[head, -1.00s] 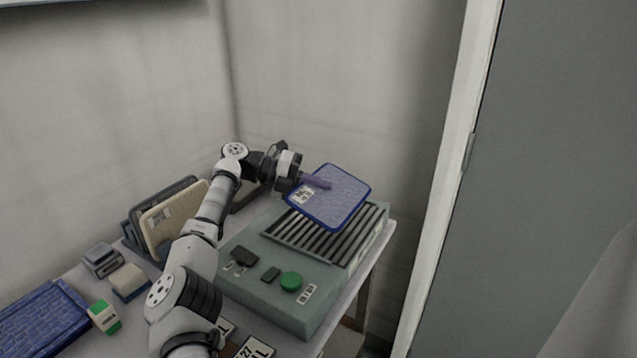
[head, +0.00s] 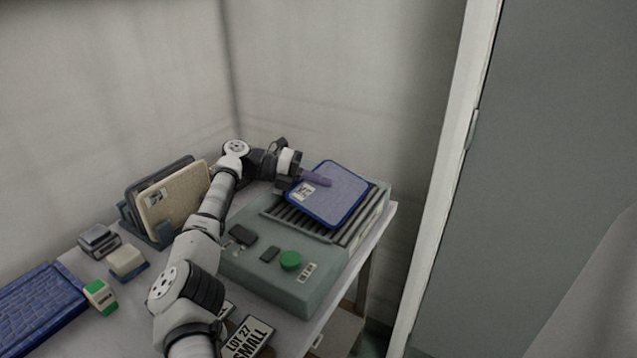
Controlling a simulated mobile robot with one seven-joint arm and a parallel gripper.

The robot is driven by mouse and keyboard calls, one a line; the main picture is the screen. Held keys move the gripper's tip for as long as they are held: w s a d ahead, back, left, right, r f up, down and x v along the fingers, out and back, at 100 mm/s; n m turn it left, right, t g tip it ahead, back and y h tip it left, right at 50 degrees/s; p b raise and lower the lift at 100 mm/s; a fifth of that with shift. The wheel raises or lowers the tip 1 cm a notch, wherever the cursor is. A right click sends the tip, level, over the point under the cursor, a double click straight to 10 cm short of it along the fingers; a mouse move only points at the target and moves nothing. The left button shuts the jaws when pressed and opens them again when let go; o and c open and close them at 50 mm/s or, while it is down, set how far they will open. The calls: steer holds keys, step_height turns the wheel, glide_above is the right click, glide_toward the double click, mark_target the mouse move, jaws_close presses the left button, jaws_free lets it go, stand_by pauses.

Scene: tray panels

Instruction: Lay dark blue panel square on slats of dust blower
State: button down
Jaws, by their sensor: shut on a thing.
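The dark blue panel (head: 345,198) has a rim, a lighter face and a white label near its left corner. It lies over the slats (head: 283,210) of the grey-green dust blower (head: 270,275), looking nearly flat. I cannot tell if it fully touches the slats. My gripper (head: 316,180) is shut on the panel at its left edge, one finger lying over the top face. Slats show to the left of the panel and along its near right side. The slats beneath it are hidden.
A rack with a beige panel (head: 173,210) stands left, behind my arm. A blue woven tray (head: 38,308), small blocks (head: 127,262) and a lot sign (head: 248,338) lie on the table. A wall rises behind.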

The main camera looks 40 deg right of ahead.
steer(key=shift+s+a+f+b, duration=0.15)
steer(key=shift+f+b, duration=0.35)
steer(key=shift+f, duration=0.45)
stand_by(0.8)
steer(key=c, duration=1.5)
jaws_free()
steer(key=v, duration=0.4)
steer(key=b+v, duration=0.1)
steer(key=v, duration=0.2)
steer(key=shift+r, duration=0.85)
steer(key=shift+w+a, duration=0.2)
steer(key=shift+w, duration=0.1)
steer(key=shift+r, duration=0.1)
